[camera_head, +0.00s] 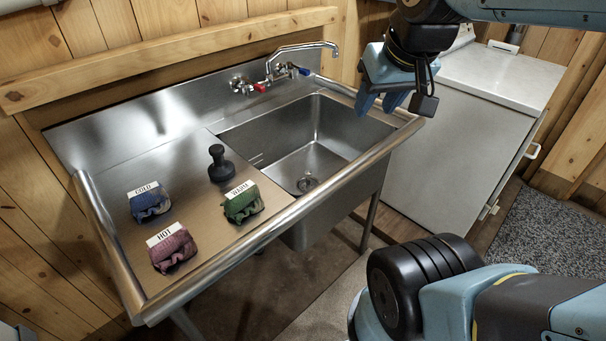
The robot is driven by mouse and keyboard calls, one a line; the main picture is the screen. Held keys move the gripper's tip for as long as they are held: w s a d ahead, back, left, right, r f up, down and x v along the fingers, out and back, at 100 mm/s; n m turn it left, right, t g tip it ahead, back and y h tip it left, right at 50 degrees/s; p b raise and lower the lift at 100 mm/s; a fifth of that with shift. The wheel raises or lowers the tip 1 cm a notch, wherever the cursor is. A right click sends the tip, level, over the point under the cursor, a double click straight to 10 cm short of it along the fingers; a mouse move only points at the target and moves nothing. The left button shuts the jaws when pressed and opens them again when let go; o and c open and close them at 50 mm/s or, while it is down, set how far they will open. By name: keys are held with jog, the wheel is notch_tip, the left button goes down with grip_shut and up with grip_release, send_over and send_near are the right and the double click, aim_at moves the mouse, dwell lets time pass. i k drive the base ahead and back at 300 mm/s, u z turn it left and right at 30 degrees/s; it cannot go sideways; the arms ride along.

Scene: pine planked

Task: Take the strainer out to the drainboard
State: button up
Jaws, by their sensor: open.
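The sink basin (335,150) is stainless steel and looks empty apart from a round metal strainer or drain fitting (307,184) at its floor. It is small, and I cannot tell whether the strainer is separate from the drain. The drainboard (190,240) is the flat part left of the basin, with a brownish surface. My gripper (380,102) is open and empty, with light-blue fingers pointing down. It appears above the basin's right end, up and to the right of the drain, apart from it.
On the drainboard stand a black knobbed object (221,163) and cloths labelled COLD (149,203), WARM (242,204) and HOT (172,249). The faucet (305,50) reaches over the basin's back. A white-topped cabinet (460,110) stands right. The drainboard's left back is clear.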

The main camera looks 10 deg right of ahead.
aim_at(307, 184)
jog(key=z, duration=2.55)
jog(key=i, duration=0.1)
jog(key=u, duration=4.15)
jog(key=k, duration=0.8)
jog(key=z, duration=1.1)
jog(key=i, duration=1)
jog(key=z, duration=0.1)
